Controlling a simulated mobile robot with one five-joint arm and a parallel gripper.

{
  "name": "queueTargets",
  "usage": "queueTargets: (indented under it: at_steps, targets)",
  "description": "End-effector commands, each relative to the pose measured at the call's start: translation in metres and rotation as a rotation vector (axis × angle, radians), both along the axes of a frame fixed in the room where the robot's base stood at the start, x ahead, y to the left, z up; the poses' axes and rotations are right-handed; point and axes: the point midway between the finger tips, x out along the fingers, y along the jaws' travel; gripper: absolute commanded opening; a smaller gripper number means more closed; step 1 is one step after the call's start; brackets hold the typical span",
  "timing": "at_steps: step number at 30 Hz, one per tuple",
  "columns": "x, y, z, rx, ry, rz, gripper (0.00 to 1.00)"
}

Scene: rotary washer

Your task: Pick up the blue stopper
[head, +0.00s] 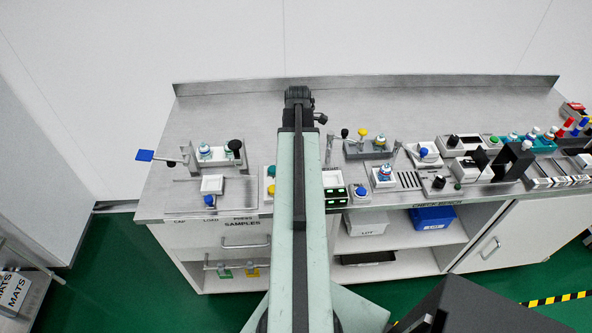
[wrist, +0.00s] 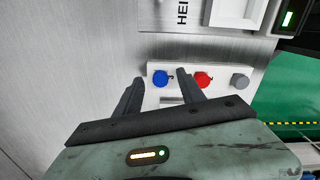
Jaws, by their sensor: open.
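In the wrist view, a round blue stopper (wrist: 160,78) sits at the left end of a white holder (wrist: 216,69). A red round piece (wrist: 203,79) and a grey one (wrist: 240,81) are in the same holder. My gripper (wrist: 159,77) is open and empty, with dark fingers on either side of the blue stopper in the picture. I cannot tell how far the fingertips are above it. In the head view, my arm reaches over the bench and hides the middle; I cannot make out this holder or the fingers there.
A white tray (wrist: 232,16) and a dark unit with a green light (wrist: 288,18) lie near the holder.

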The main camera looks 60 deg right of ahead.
Motion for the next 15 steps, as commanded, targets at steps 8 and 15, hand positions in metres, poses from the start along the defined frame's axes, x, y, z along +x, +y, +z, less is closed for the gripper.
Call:
queueTargets:
  at_steps: [8,15]
  targets:
    - [0.0004,0.0005,-0.0060,0.000,0.000,0.001,0.41]
    - [0.0006,0.0006,-0.0059,0.000,0.000,0.001,0.00]
